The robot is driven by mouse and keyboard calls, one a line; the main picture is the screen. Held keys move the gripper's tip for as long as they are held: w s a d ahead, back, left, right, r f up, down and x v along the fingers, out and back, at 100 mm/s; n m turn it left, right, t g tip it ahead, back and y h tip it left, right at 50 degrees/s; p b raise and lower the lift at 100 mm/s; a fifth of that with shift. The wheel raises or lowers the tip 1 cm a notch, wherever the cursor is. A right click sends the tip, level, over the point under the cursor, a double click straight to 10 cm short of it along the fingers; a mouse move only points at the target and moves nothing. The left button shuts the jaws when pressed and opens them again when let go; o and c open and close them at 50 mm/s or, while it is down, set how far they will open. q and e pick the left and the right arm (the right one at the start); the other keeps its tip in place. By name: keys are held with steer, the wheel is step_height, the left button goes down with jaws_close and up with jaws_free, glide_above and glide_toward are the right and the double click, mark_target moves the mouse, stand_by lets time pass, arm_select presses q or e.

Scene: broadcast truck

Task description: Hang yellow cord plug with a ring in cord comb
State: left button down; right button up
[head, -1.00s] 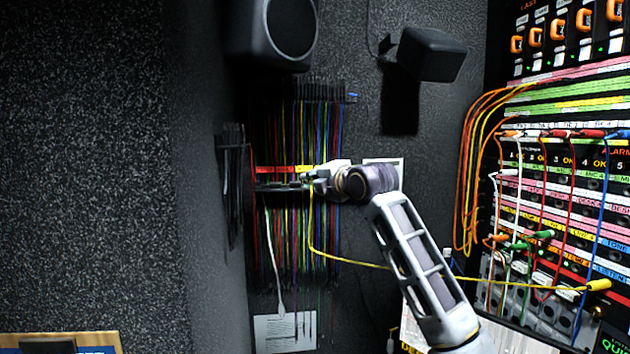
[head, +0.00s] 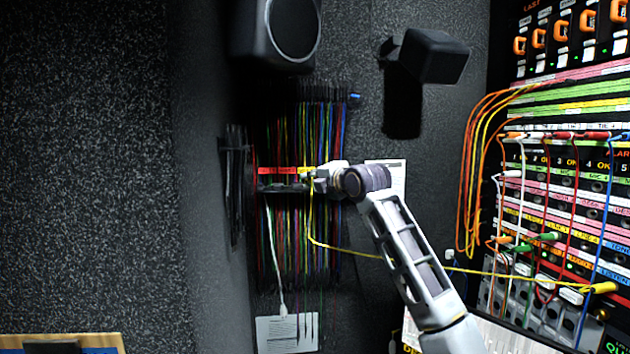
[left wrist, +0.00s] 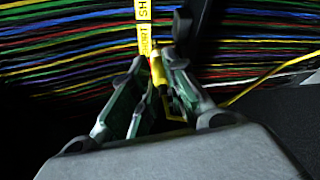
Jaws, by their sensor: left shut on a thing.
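The cord comb (head: 275,188) is a dark rail on the back wall, with red and yellow labels above it and many coloured cords hanging around it. My left gripper (head: 312,180) is at the comb's right end, by the yellow label (head: 306,171). In the left wrist view the left gripper (left wrist: 157,80) is shut on the yellow cord plug (left wrist: 157,70), just below the yellow label (left wrist: 145,38). The yellow cord (head: 345,250) droops from the gripper and runs right behind my arm. The plug's ring and its contact with the comb cannot be made out. My right gripper is not in view.
The yellow cord's other end (head: 602,287) is at the patch panel (head: 550,210) on the right, among several coloured cords. Black speakers (head: 292,28) (head: 432,55) hang above. Dark cords (head: 235,170) hang on the left wall. A white cord (head: 275,250) hangs below the comb.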

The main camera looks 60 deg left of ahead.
arm_select(q)
steer(key=shift+w+a+f+b, duration=0.1)
steer(key=shift+a+f+b, duration=0.15)
steer(key=shift+f+b, duration=0.25)
steer(key=shift+w+a+f+b, duration=0.1)
steer(key=shift+a+f+b, duration=0.1)
steer(key=shift+f+b, duration=0.2)
steer(key=shift+f, duration=0.1)
stand_by(0.8)
steer(key=c, duration=1.3)
jaws_free()
steer(key=shift+c, duration=0.2)
steer(key=shift+o, duration=0.4)
